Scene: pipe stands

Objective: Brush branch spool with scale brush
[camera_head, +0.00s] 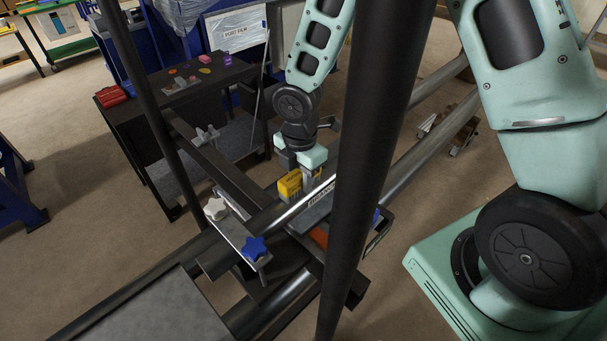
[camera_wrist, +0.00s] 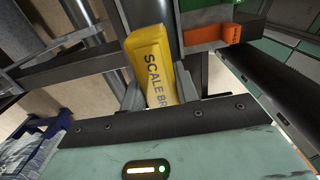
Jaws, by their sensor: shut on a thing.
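My gripper (camera_head: 299,176) is shut on the yellow scale brush (camera_head: 289,185). In the wrist view the brush (camera_wrist: 155,68) stands between the two fingers, with part of its "SCALE BR" lettering showing. In the head view the brush is right above a shiny metal pipe (camera_head: 291,208) on the stand, beside a grey label (camera_head: 320,204) whose wording is partly hidden. This pipe looks like the branch spool. The bristles are hidden, so I cannot tell whether they touch it. A dark upright post covers part of this area.
A white star knob (camera_head: 216,208) and a blue star knob (camera_head: 255,248) sit on the clamp at left. An orange block (camera_wrist: 214,34) lies near the brush in the wrist view. A dark cart (camera_head: 180,95) with small items stands behind. Dark posts rise in front.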

